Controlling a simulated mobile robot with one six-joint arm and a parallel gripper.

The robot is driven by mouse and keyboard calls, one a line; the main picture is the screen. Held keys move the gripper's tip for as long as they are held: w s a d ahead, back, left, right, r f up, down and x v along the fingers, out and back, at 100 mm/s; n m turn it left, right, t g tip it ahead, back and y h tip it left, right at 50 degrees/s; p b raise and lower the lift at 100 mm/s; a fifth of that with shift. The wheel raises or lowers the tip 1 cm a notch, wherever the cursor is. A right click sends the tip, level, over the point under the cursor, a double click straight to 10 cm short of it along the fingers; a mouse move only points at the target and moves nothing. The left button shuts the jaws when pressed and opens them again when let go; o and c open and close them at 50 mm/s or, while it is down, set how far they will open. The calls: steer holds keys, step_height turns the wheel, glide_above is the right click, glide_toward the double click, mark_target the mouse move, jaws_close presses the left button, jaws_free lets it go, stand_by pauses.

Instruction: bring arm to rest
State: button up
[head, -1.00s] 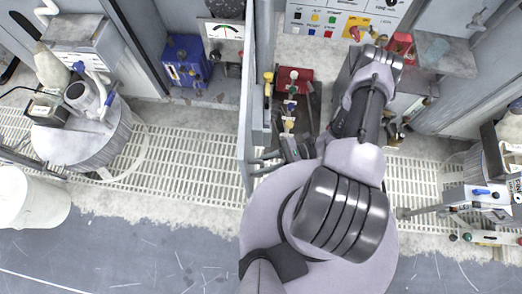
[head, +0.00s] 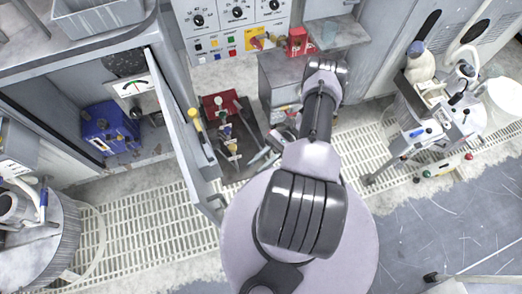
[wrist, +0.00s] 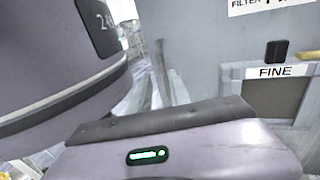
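My arm rises from my base in the middle of the head view, up to a dark joint near the grey cabinet, and folds back underneath. What seems to be my gripper (head: 264,156) shows partly beside the arm, just right of the open cabinet's valves. It is small and partly hidden, so its opening cannot be told. I see nothing held in it. The wrist view shows a pale lilac housing of mine with a green light, and no clear fingertips.
An open cabinet door (head: 182,125) stands left of my arm. Red-based valves (head: 227,128), a blue box (head: 110,128) and a control panel (head: 235,32) are near. A wheeled stand (head: 425,125) is at right. Floor at lower right is mostly clear.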

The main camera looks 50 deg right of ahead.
steer(key=shift+d, duration=0.6)
